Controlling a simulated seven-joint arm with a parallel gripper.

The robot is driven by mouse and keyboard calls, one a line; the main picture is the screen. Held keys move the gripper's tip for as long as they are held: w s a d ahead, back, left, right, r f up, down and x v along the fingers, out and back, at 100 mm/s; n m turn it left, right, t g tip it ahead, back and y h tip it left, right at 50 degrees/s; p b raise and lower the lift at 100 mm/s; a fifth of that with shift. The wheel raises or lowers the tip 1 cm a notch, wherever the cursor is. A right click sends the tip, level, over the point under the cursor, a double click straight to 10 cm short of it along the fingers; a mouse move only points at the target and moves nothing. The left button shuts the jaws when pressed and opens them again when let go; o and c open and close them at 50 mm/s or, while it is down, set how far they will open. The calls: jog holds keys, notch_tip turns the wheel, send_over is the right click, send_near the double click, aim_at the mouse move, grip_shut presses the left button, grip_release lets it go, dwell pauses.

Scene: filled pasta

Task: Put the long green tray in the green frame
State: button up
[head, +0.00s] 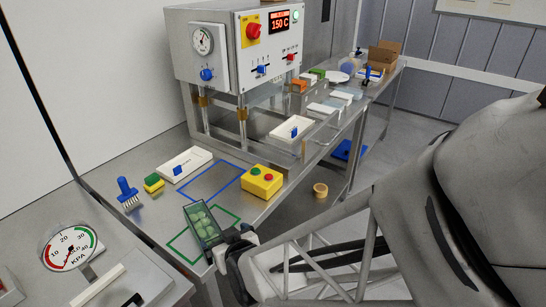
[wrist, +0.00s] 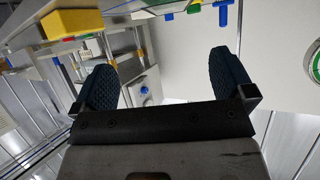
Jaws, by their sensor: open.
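The long green tray (head: 209,237) is dark green with see-through walls and holds several pale green round pieces. In the head view it lies across the green frame (head: 178,251), an outline on the steel table. Its far end is at or past the outline's back edge, and I cannot tell whether it is flat on the table. My gripper (head: 238,240) is by the tray's near right end; whether it touches is unclear. In the wrist view my gripper (wrist: 163,76) has its two dark ribbed fingers wide apart, with nothing between them. The tray is not recognisable there.
A blue outline (head: 211,182) lies behind the green one. A yellow button box (head: 262,181) stands to the right. A white tray (head: 184,164), a sponge (head: 153,183) and a blue brush (head: 127,193) are at the back left. A large machine (head: 225,50) stands behind.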

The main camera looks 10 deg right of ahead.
jog(key=s+d+r+m+g+h, duration=0.2)
jog(key=s+d+r+g, duration=0.2)
jog(key=s+d+r, duration=0.2)
jog(key=s+d+r+m+g+h, duration=0.2)
jog(key=s+d+r+g, duration=0.3)
jog(key=d+r, duration=0.5)
jog(key=s+d+h, duration=0.1)
jog(key=d, duration=0.3)
jog(key=shift+s+d+m, duration=0.2)
jog(key=shift+d+m, duration=0.1)
dwell(0.4)
